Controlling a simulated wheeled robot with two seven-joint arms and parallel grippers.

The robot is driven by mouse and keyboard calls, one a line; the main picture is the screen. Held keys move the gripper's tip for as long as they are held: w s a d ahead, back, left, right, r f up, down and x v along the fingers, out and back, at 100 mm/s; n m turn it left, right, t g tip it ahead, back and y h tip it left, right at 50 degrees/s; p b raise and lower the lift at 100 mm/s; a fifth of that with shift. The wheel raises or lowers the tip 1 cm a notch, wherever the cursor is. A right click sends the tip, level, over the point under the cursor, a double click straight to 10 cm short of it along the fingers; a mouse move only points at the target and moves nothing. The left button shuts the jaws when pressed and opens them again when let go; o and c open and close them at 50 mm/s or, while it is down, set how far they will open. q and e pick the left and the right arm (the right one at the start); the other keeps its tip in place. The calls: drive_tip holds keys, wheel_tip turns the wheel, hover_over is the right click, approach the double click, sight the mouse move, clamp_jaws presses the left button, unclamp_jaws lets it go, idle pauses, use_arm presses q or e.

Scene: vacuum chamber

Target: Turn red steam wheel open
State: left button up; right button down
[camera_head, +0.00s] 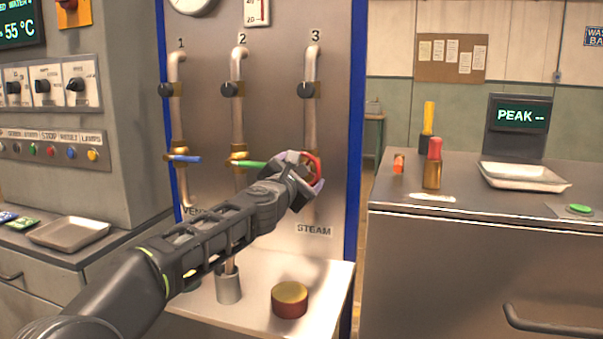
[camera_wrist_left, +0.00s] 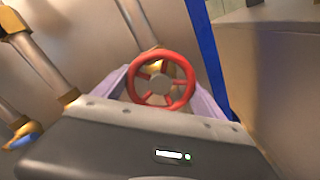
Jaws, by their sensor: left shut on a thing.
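The red steam wheel (camera_head: 313,166) is on pipe 3 of the metal panel, above the STEAM label (camera_head: 314,230). My left gripper (camera_head: 308,172) is at the wheel and partly covers it in the head view. In the left wrist view the red wheel (camera_wrist_left: 162,81) shows its rim, spokes and grey hub, with my left gripper's pale fingers (camera_wrist_left: 160,88) on both sides of it. The gripper is shut on the wheel. My right gripper is not in view.
Pipe 2 carries a green lever (camera_head: 252,164) and pipe 1 a blue lever (camera_head: 184,158), close to my left arm. A low shelf below holds a red and gold round can (camera_head: 289,299) and a metal cup (camera_head: 228,287). A bench (camera_head: 480,208) stands at right.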

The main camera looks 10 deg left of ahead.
use_arm(q)
drive_tip(key=shift+f, duration=0.1)
drive_tip(key=o, duration=1.3)
drive_tip(key=shift+s+b, duration=0.3)
drive_tip(key=shift+s, duration=0.25)
drive_tip(key=s+b, duration=0.1)
drive_tip(key=s, duration=0.5)
drive_tip(key=shift+s+a+b, duration=0.25)
drive_tip(key=shift+s+b, duration=0.1)
drive_tip(key=shift+b, duration=0.05)
